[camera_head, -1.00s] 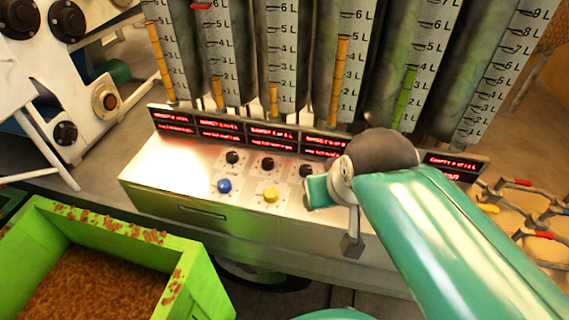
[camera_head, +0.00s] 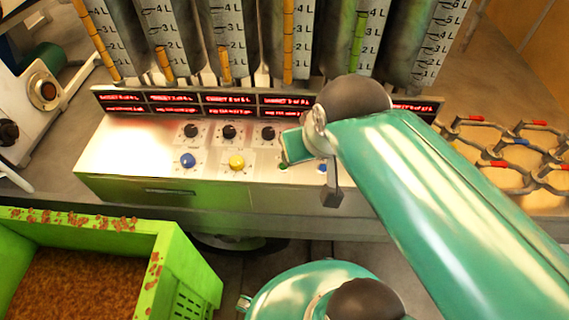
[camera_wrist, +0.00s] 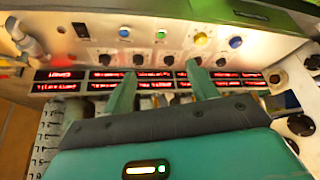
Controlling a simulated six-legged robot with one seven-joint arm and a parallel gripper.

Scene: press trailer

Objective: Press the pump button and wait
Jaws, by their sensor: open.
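The control panel (camera_head: 130,150) is a metal console with a row of round buttons below black knobs. A blue button (camera_head: 188,160) and a yellow button (camera_head: 236,162) show clearly; a green button (camera_head: 283,165) is partly behind my arm. In the wrist view the panel is upside down, with the blue button (camera_wrist: 236,42), yellow button (camera_wrist: 201,38), green button (camera_wrist: 161,34) and a pale blue one (camera_wrist: 124,32). I cannot read which is the pump button. My gripper (camera_wrist: 161,74) is open and empty, its fingers apart over the panel's displays and knobs. Contact cannot be seen.
Red-lit displays (camera_head: 172,102) run behind the knobs, below tall graduated tubes (camera_head: 222,30). A green crate (camera_head: 185,265) of brown granules stands front left. A rack of metal rings (camera_head: 500,150) is at right. A black switch (camera_wrist: 81,30) sits beside the buttons.

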